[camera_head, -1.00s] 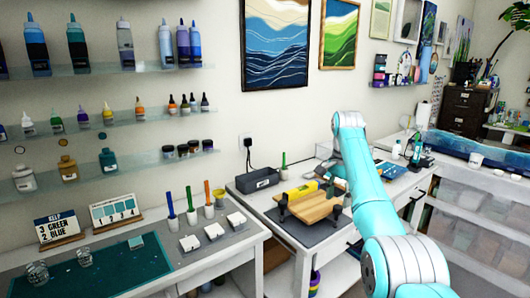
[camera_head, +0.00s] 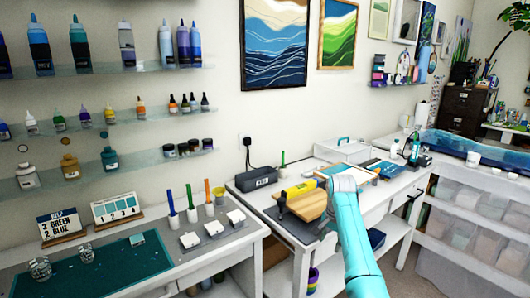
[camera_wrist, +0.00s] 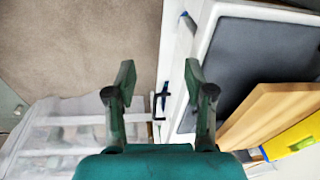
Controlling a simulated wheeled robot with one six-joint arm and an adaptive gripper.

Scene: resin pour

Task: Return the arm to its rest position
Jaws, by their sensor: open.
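My arm (camera_head: 352,225) is turquoise. In the head view it rises from the lower right, and its pale upper joint (camera_head: 345,184) stands in front of the middle table's right part. In the wrist view my gripper (camera_wrist: 159,76) has its two green fingers spread apart with nothing between them. It points down over the table's white edge and the floor (camera_wrist: 75,40). The gripper's fingers are hard to make out in the head view.
The middle table holds a wooden board (camera_head: 307,206) with a yellow roll-shaped object (camera_head: 301,188) and a dark box (camera_head: 262,181). The wrist view also shows the board (camera_wrist: 265,115) at right. A left table (camera_head: 240,254) holds cups and pens. Clear drawers (camera_head: 460,215) stand at right.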

